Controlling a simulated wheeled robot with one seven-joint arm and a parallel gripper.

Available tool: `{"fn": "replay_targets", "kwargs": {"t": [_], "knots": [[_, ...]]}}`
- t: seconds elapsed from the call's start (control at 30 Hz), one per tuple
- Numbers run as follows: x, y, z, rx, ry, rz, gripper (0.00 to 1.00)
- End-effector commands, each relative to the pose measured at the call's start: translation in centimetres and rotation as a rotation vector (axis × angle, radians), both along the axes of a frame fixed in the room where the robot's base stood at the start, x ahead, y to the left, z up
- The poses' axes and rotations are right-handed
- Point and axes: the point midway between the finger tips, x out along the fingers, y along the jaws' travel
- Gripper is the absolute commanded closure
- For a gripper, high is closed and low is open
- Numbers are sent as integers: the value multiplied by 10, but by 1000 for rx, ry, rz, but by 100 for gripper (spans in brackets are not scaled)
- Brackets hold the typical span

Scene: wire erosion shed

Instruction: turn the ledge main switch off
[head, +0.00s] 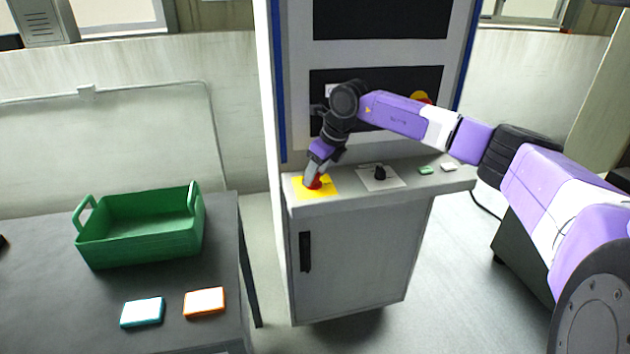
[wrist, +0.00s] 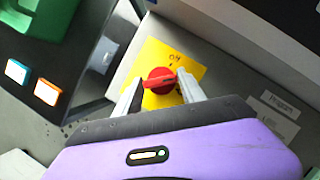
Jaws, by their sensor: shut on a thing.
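The ledge main switch is a red rotary knob on a yellow plate (head: 328,192) at the left end of the machine's ledge. In the wrist view the red knob (wrist: 158,80) sits on the plate, with lettering above it that seems to read "Off". The bar of the knob lies roughly level across that picture. My gripper (wrist: 160,92) is down at the switch with one finger on each side, shut on the knob. In the head view my gripper (head: 313,181) hides part of the knob.
A black knob (head: 380,173) on a pale plate stands right of the switch, with a green piece (head: 426,170) and a white piece (head: 449,167) farther right. A dark table (head: 60,300) at left holds a green crate (head: 140,250) and two small boxes.

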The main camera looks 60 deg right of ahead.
Motion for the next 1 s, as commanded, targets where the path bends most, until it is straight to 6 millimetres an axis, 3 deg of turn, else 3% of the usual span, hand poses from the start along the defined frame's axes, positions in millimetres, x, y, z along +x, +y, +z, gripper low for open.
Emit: {"fn": "replay_targets", "kwargs": {"t": [0.6, 1.0], "knots": [[1, -4, 0, -1, 0, 567, 93], [2, -5, 0, -1, 0, 800, 93]]}}
